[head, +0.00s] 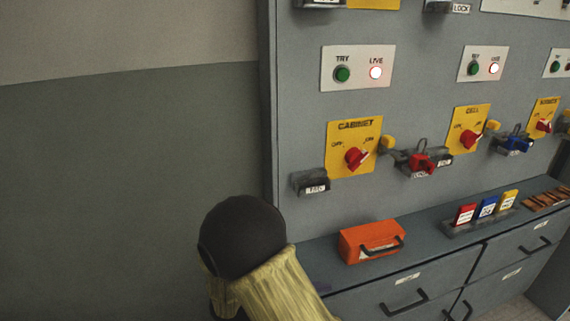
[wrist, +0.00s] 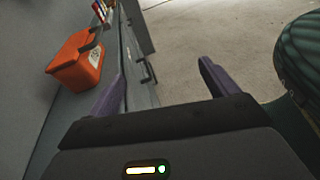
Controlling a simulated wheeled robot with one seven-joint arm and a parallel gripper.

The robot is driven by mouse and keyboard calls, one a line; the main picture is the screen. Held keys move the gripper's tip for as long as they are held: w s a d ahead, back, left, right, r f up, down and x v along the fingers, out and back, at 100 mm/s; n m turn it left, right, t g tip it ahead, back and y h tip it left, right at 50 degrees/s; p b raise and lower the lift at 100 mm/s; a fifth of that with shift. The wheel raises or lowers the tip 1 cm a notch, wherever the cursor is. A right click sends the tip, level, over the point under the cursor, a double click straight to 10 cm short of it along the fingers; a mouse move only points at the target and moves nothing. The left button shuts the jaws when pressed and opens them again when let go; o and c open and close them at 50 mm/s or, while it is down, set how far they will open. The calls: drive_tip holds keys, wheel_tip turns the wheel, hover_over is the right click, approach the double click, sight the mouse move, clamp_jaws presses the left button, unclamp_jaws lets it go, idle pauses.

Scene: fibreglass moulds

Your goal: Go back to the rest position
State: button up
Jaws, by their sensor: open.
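My gripper (wrist: 162,70) shows in the wrist view with its two purple fingers spread wide and nothing between them. Floor and the edge of the drawer cabinet lie behind the gap. In the head view my arm, with a dark round joint and a pale yellow cover, is at the bottom, left of the cabinet's front. The fingers cannot be made out there.
An orange box (head: 371,241) with a dark handle lies on the grey drawer cabinet (head: 420,296); it is left of the fingers in the wrist view (wrist: 77,64). A switch panel (head: 300,121) stands behind. Red, blue and yellow tags (head: 487,209) stand right. Bare wall (head: 120,190) is left.

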drive_tip(key=s+d+f+m+g+y, duration=0.2)
drive_tip(key=s+d+m+g+y, duration=0.3)
drive_tip(key=m+y, duration=0.75)
wheel_tip(320, 180, up, 31)
drive_tip(key=w+d+m+t+y+p, duration=0.1)
drive_tip(key=m+t+p, duration=0.5)
drive_tip(key=p, duration=2.1)
drive_tip(key=shift+d+y, duration=0.45)
drive_tip(key=shift+y, duration=0.6)
drive_tip(key=shift+r, duration=0.1)
